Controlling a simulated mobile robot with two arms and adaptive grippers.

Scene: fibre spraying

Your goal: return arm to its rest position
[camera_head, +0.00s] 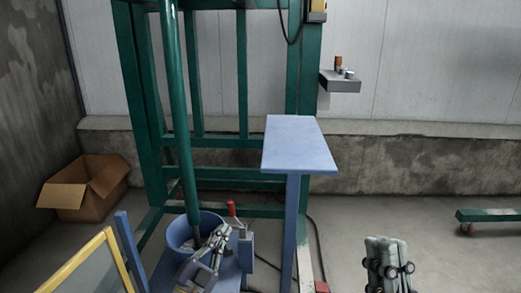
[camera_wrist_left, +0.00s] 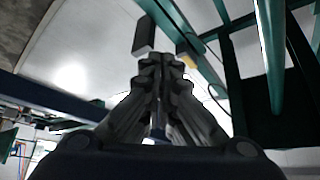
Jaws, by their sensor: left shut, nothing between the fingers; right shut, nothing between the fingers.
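My left gripper (camera_head: 221,234) is shut and empty. In the head view it points up and to the right, overlapping the right side of a blue round tub (camera_head: 178,233); I cannot tell whether it touches the tub. In the left wrist view the closed fingers (camera_wrist_left: 161,66) point upward with nothing between them, against a pale wall or ceiling and green beams. My right gripper (camera_head: 388,243) is shut and empty at the lower right of the head view, above bare floor. The arms behind both grippers are mostly out of view.
A green steel frame (camera_head: 296,85) stands behind the tub, with a green pipe (camera_head: 176,110) running down into the tub. A blue table (camera_head: 298,143) stands between my grippers. An open cardboard box (camera_head: 85,188) is at left, a small shelf (camera_head: 340,84) at right. The right floor is mostly clear.

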